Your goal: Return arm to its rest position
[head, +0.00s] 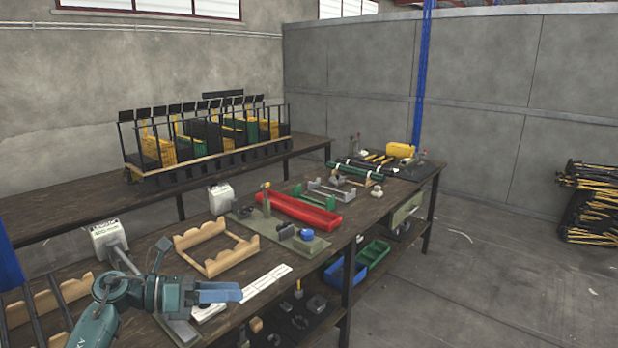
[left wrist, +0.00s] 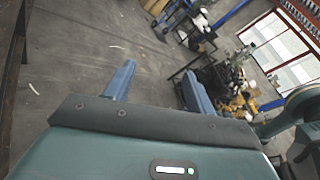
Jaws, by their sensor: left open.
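My left arm comes in at the lower left of the head view, and its left gripper (head: 222,292) points to the right over the front edge of the workbench (head: 160,262). In the left wrist view the two blue fingers of the left gripper (left wrist: 158,88) stand wide apart with nothing between them. Beyond them show grey floor and dark equipment. My right gripper is in neither view.
Green and blue bins (head: 345,272) sit below.

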